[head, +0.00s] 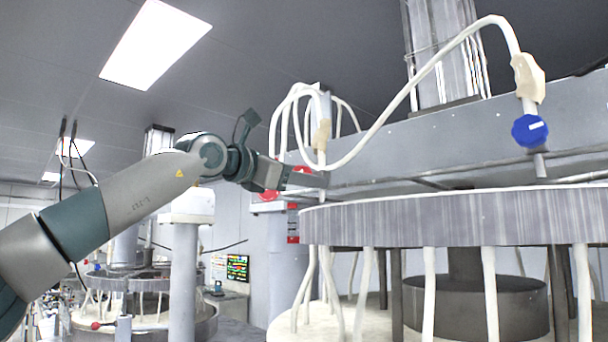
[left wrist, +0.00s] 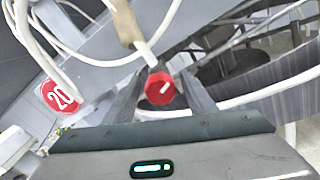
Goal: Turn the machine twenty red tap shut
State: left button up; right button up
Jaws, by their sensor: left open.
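The red tap (left wrist: 158,94) hangs below a beige fitting (left wrist: 124,22) on a white hose and shows a short white line on its face. In the left wrist view it lies between the two fingers of my left gripper (left wrist: 162,84), which is open with a gap visible beside the tap. A red round sign reading 20 (left wrist: 60,96) is on the grey machine at the left of that view. In the head view my left gripper (head: 316,182) reaches the machine's left end, and a small red part (head: 302,169) shows there, mostly hidden. My right gripper is out of view.
A blue tap (head: 529,130) hangs from another hose at the right. A large grey round platen (head: 440,220) lies below the beam (head: 440,145). White hoses (left wrist: 95,60) loop close around my left gripper. Another machine (head: 150,285) stands behind at the left.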

pick_arm(q)
jog(key=shift+c, duration=0.5)
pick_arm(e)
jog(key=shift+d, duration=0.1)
pick_arm(q)
jog(key=c, duration=0.9)
jog(key=shift+c, duration=0.2)
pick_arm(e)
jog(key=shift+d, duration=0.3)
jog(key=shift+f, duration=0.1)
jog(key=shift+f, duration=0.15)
